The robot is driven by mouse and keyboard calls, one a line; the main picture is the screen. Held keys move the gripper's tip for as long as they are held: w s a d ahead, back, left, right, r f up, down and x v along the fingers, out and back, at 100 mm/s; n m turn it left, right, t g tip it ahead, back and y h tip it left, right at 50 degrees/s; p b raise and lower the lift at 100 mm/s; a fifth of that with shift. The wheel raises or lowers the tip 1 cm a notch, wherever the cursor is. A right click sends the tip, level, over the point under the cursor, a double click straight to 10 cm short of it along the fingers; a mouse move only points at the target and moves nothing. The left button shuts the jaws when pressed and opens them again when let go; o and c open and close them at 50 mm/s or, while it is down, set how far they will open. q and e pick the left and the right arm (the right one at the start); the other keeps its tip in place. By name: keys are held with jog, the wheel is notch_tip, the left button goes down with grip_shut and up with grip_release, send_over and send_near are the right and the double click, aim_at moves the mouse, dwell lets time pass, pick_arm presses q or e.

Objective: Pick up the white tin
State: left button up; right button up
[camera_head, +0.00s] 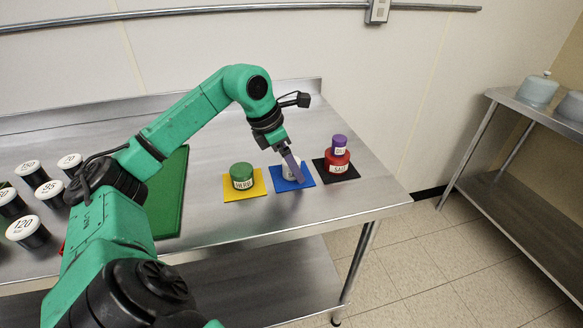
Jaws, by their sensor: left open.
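The white tin (285,172) stands on a blue mat (280,184) near the right part of the steel table. It is largely hidden behind my left gripper (295,172). The left gripper comes down from above and its fingers are at the tin in the picture. It is open. I cannot tell whether the fingers are around the tin or in front of it, or whether they touch it. My right gripper is not in view.
A green tin (242,172) stands on a yellow mat (232,195) to the left. A red tin (338,164) with a small purple tin (339,144) on top stands on a black mat (352,173) to the right. Several white-lidded dark jars (28,235) and a green board (170,205) lie left.

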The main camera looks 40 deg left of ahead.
pick_arm(q)
grip_shut()
